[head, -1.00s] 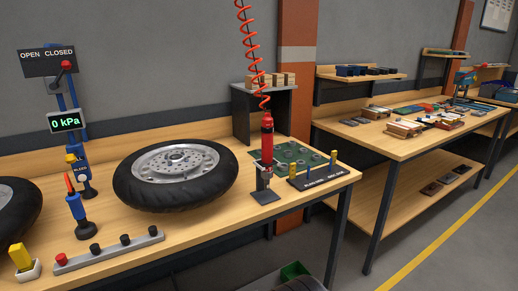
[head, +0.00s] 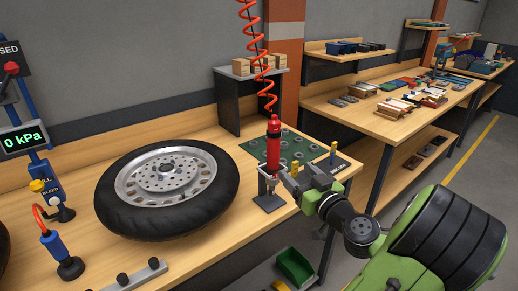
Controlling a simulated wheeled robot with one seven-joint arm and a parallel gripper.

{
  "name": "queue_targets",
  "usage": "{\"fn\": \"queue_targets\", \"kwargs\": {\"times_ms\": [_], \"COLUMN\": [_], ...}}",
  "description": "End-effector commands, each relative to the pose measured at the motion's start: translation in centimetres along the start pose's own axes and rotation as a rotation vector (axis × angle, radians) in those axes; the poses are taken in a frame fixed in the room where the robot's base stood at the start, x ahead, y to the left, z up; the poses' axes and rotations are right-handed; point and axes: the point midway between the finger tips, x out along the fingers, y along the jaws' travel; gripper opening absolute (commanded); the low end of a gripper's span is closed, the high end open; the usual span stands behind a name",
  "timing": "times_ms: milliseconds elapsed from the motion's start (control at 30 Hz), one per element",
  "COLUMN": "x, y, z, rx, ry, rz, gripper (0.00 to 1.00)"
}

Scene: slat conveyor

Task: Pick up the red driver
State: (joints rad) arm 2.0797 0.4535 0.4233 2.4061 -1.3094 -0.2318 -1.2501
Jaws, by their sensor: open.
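The red driver (head: 273,143) stands upright in a small grey stand (head: 269,202) near the right end of the workbench, right of the wheel. A red coiled hose (head: 257,55) runs up from its top. My gripper (head: 284,172) has come in from the right, and its fingers are at the lower part of the driver. The gripper is open. The small fingers partly overlap the driver in the picture, so I cannot tell whether they touch it.
A tyred wheel (head: 167,188) lies flat just left of the driver. A green mat (head: 285,149) and a dark block with yellow pegs (head: 333,153) sit close behind. A grey shelf (head: 250,76) with boxes stands at the back. A green bin (head: 295,266) is below the bench.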

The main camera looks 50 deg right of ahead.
Motion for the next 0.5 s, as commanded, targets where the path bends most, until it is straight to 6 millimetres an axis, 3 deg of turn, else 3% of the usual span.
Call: {"fn": "queue_targets", "kwargs": {"times_ms": [300, 500], "x": [7.9, 10.4], "y": [-0.4, -0.4], "z": [-0.1, 0.0], "rx": [-0.001, 0.000], "ry": [-0.001, -0.003], "rz": [-0.011, -0.010], "gripper": [0.68, 0.68]}}
